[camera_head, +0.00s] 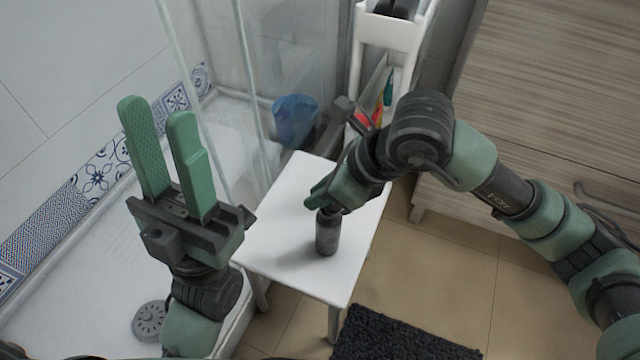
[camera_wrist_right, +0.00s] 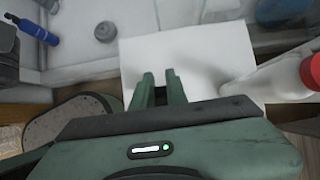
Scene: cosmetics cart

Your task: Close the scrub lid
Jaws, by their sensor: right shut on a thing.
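A dark grey cylindrical bottle (camera_head: 327,238), likely the scrub, stands upright on the white stool (camera_head: 290,262). My right gripper (camera_head: 318,196) is at the bottle's top, with its fingers shut on that upper part. In the right wrist view its two green fingers (camera_wrist_right: 160,82) are a little apart, over the white stool top. The bottle is hardly visible in that view, and the lid cannot be made out. My left gripper (camera_head: 158,112) is open and empty, pointing up at the left, away from the stool.
A blue bin (camera_head: 296,120) stands behind the stool, near the glass shower panel (camera_head: 220,90). A white cart (camera_head: 392,30) holds several items at the back. A wooden cabinet (camera_head: 560,80) is at the right. A black mat (camera_head: 400,335) lies in front.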

